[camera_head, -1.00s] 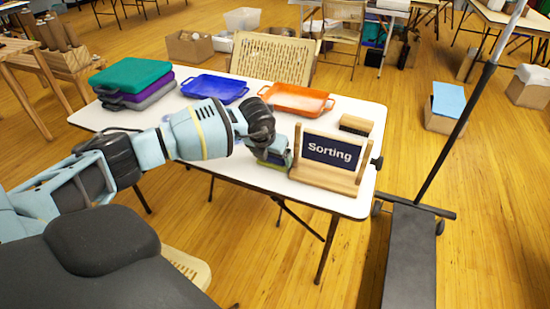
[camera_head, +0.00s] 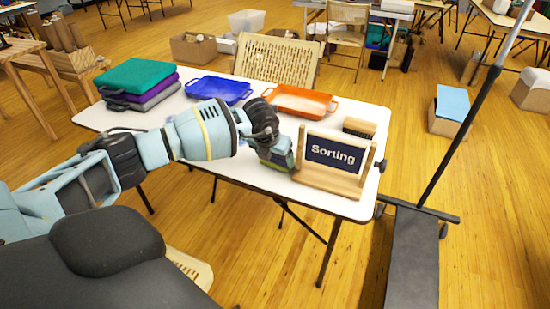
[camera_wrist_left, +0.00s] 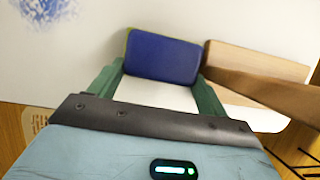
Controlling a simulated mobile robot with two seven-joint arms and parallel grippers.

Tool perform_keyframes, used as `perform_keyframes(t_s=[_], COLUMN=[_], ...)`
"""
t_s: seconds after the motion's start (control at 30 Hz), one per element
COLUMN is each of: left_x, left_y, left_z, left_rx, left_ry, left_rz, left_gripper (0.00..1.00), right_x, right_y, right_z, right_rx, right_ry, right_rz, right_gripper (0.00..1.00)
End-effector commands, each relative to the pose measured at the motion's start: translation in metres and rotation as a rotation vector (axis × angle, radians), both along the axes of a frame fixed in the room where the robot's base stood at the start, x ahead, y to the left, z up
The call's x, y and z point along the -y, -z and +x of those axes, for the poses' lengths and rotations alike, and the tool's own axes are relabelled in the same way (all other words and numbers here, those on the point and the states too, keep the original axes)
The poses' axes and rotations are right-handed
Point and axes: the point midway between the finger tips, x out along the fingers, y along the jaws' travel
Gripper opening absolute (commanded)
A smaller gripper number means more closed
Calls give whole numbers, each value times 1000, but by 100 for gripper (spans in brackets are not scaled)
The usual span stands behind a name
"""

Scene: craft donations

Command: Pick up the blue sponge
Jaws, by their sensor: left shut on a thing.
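The blue sponge (camera_wrist_left: 163,57) shows in the left wrist view between the two green fingers of my left gripper (camera_wrist_left: 160,80), with a thin yellow-green edge on its left side. My left gripper is shut on it. In the head view the left gripper (camera_head: 277,158) is at the front of the white table, just left of the wooden sign stand, and the sponge there is mostly hidden by the gripper. My right gripper is not in view.
The "Sorting" sign (camera_head: 335,154) on its wooden stand is close to the right of the gripper. A black pole stand (camera_head: 445,160) is right of the table.

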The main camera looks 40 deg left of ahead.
Motion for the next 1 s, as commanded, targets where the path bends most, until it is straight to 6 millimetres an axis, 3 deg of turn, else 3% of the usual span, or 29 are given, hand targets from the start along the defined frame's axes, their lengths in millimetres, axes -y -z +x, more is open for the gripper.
perform_keyframes(t_s=[0.23, 0.7, 1.0], left_x=[-3, -73, -99], left_y=[-31, -37, -41], left_z=[-2, -81, -111], left_rx=[2, -2, -1], left_ry=[-1, -2, -1], left_rz=[1, 4, 2], left_gripper=[53, 53, 53], right_x=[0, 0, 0], right_y=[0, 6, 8], right_z=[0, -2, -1], right_rx=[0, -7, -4], right_ry=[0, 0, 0], right_rz=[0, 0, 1], right_gripper=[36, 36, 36])
